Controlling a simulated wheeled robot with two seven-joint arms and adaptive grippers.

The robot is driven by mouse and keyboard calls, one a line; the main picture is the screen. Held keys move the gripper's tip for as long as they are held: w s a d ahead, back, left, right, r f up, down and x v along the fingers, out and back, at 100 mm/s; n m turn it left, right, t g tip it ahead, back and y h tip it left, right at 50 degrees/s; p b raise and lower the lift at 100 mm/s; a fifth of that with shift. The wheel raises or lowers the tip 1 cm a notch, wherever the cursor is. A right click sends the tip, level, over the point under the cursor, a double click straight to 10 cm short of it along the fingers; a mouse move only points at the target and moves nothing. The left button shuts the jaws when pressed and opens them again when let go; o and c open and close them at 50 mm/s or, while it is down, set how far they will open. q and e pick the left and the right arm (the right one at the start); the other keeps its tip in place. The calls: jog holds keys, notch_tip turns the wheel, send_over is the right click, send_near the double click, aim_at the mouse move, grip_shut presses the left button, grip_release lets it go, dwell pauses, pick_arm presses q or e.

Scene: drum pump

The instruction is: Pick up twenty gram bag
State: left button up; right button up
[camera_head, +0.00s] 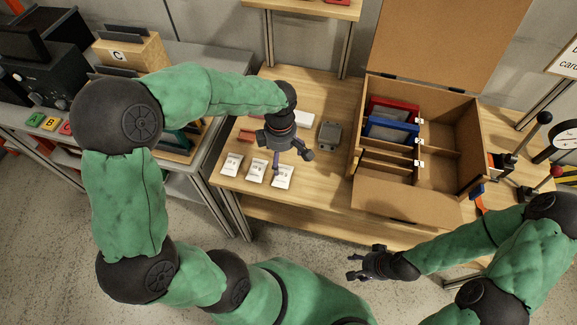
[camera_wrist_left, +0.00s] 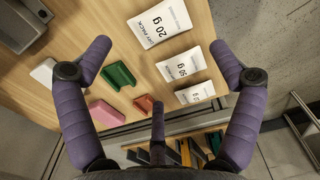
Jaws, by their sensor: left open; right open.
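Three white packets lie flat in a row on the wooden table. The rightmost packet (camera_head: 283,177) in the head view matches the top packet (camera_wrist_left: 160,22) in the left wrist view, where its label reads 20 g. The middle packet (camera_head: 257,171) reads 50 g in the wrist view (camera_wrist_left: 181,66). The leftmost packet (camera_head: 231,163) also shows there (camera_wrist_left: 195,93); its label is hard to read. My left gripper (camera_head: 287,155) is open and empty above the table by the 20 g packet; its fingers also show in the wrist view (camera_wrist_left: 160,60). My right gripper (camera_head: 360,264) is open and empty, in front of the table.
A cardboard box (camera_head: 461,188) with dividers and an open lid stands to the right, holding red and blue items. A grey device (camera_head: 329,136) sits between box and left gripper. Green (camera_wrist_left: 119,75), pink (camera_wrist_left: 106,113) and red (camera_wrist_left: 144,103) pieces lie near the packets.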

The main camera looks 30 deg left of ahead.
pick_arm(q)
jog(key=b, duration=0.2)
send_over(283, 174)
jog(key=f, duration=0.4)
jog(key=shift+s+a+f, duration=0.15)
jog(key=shift+a+f, duration=0.05)
jog(key=shift+f, duration=0.15)
jog(key=shift+d+f+b, duration=0.15)
jog(key=shift+f+b, duration=1.1)
jog(key=shift+f, duration=1.65)
jog(key=c, duration=1.2)
